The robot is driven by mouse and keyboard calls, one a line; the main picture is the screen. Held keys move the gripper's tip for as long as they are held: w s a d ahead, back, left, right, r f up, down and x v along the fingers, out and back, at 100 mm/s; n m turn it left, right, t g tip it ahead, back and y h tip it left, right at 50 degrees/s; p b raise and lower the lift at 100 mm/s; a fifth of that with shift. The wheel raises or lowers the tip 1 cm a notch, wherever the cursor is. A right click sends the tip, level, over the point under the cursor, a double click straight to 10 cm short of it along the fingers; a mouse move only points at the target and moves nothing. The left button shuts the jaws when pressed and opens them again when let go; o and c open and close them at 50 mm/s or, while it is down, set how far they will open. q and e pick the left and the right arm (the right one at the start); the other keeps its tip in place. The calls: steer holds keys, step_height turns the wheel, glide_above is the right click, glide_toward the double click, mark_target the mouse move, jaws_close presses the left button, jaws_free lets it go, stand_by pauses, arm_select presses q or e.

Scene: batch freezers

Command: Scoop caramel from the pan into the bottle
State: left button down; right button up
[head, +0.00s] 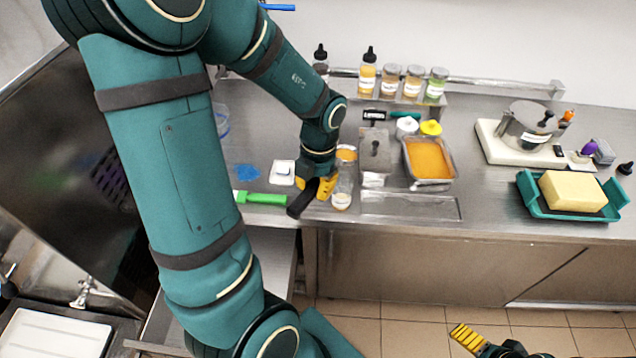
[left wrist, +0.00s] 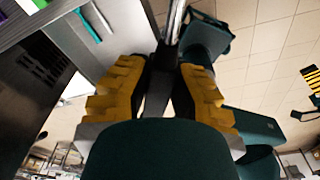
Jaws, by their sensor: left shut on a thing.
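The metal pan (head: 407,172) holds a flat orange mass of caramel (head: 429,158) on the counter, right of centre. A clear bottle (head: 343,184) stands left of it, with some caramel-coloured stuff low inside. My left gripper (head: 318,187) is just left of the bottle, shut on a black handle (head: 301,201). In the left wrist view the handle (left wrist: 160,85) lies between the yellow fingers, with a metal shaft beyond. An orange patch shows at the bottle's top; I cannot tell whether it is a filled scoop. My right gripper (head: 466,338) is low, away from the counter; its opening is unclear.
A lidded metal container (head: 375,155) stands between bottle and pan. Several small bottles (head: 390,82) line the back shelf. A green-handled tool (head: 262,198) and a small white scale (head: 282,173) lie left of my gripper. A teal tray (head: 545,208) holds a yellow block at right.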

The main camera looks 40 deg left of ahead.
arm_select(q)
steer(key=shift+w+d+f+n+g+y+b, duration=0.15)
steer(key=shift+d+f+g+y+b, duration=0.4)
steer(key=shift+y+b, duration=1.7)
steer(key=shift+w+d+f+n+g+y+b, duration=0.1)
steer(key=shift+d+f+n+g+y+b, duration=0.15)
steer(key=shift+f+g+y+b, duration=1.8)
steer(key=shift+w+d+r+n+t+y+b, duration=0.2)
steer(key=shift+t+y+b, duration=0.85)
steer(key=shift+y, duration=2.35)
steer(key=shift+s+d+r+g, duration=0.15)
steer(key=shift+g, duration=0.2)
